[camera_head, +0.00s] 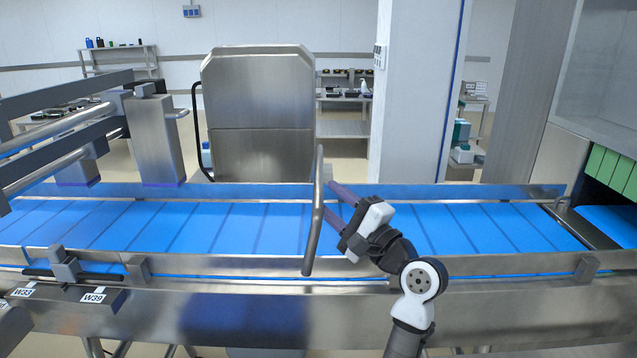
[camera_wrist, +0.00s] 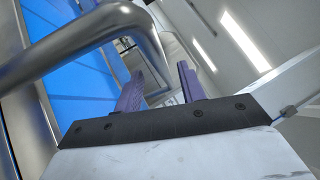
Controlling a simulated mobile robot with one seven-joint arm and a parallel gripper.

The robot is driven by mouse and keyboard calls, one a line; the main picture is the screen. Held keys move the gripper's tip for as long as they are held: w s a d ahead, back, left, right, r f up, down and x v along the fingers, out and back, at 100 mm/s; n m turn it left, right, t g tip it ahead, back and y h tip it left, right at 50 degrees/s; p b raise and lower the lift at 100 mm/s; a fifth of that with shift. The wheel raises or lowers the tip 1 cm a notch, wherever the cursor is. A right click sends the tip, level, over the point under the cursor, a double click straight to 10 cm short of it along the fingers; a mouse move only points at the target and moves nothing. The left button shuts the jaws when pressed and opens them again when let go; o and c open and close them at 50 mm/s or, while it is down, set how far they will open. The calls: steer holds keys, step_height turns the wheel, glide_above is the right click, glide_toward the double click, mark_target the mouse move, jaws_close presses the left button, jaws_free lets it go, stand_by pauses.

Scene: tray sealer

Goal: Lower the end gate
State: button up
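A bent metal tube bar (camera_head: 317,215) stands over the blue conveyor, and I take it for part of the end gate. Behind it, a tall steel panel (camera_head: 258,115) stands upright at the conveyor's far side; whether the two are joined I cannot tell. My gripper (camera_head: 330,198) is just right of the bar, its purple fingers apart and pointing left toward it. In the wrist view, the tube (camera_wrist: 75,50) bends close in front of my gripper (camera_wrist: 160,88), and its far leg shows in the gap between the open fingers. I cannot tell whether they touch.
The blue conveyor belt (camera_head: 240,228) runs across below, between steel side rails. A steel block on grey bars (camera_head: 155,135) stands at left. A dark clamp (camera_head: 65,268) and labels W33 and W39 sit on the front rail. A pale column (camera_head: 415,90) rises behind.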

mark_target(318, 185)
steer(key=shift+p+x, duration=0.45)
steer(key=shift+x, duration=1.95)
jaws_close()
